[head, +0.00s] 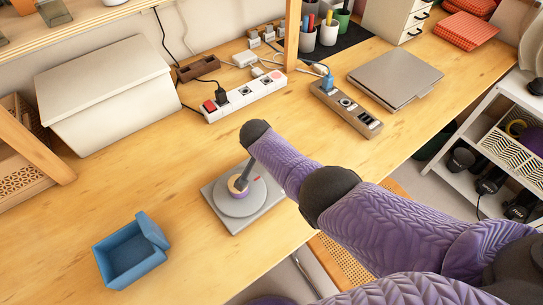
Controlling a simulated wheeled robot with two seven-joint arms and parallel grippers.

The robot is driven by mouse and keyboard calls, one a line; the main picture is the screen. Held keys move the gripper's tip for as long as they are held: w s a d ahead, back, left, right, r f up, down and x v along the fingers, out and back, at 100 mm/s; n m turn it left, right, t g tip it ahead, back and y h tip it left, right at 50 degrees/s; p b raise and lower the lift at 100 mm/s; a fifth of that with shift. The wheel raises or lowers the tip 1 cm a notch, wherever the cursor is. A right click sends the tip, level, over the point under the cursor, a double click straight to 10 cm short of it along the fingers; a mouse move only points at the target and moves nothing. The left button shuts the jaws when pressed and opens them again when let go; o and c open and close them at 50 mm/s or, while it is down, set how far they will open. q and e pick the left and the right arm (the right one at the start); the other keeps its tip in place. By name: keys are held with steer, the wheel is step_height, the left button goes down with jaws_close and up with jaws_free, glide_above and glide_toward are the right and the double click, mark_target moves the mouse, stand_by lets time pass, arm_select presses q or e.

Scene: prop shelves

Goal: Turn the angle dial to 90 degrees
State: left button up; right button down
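The angle dial (237,207) is a round grey disc on a square grey plate, lying on the wooden table near its front edge. A small knob with a cream and purple rim stands at its middle, and a small red mark shows just right of it. My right arm reaches in from the right, and its gripper (243,181) points down onto the knob, with grey finger parts at its top. The far side of the knob and part of the dial are hidden by the gripper and arm. The dial's degree marks cannot be read. My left gripper is not in view.
A blue open box (130,256) stands left of the dial.

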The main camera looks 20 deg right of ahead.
steer(key=shift+w, duration=0.1)
stand_by(0.4)
steer(key=shift+c, duration=1.9)
jaws_free()
steer(key=p+v, duration=0.8)
steer(key=v, duration=0.2)
